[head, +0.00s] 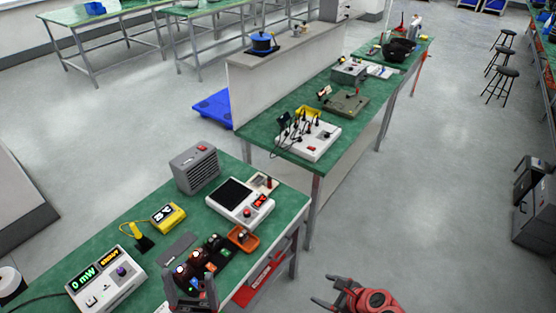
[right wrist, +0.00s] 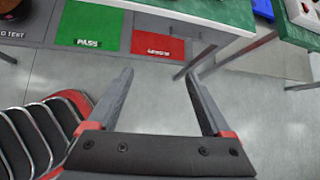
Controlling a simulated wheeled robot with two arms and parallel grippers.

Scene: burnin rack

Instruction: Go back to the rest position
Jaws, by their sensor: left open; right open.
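My right gripper (head: 341,291) is open and empty over the grey floor, at the bottom of the head view, to the right of the near green table (head: 150,268). Its two spread fingers also show in the right wrist view (right wrist: 160,95), with only floor between them. My left gripper (head: 193,292) is at the bottom of the head view, over the near table's front part. It is open, its fingers pointing up in the picture near a row of small dark devices with lit tops (head: 196,258). Its lower part is cut off by the picture edge.
The near table holds a power meter (head: 106,283), a yellow meter (head: 168,217), a grey heater-like box (head: 195,169), a white device with a dark screen (head: 240,202) and an orange tray (head: 243,238). Green PASS (right wrist: 88,27) and red (right wrist: 158,42) areas lie beside the table.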

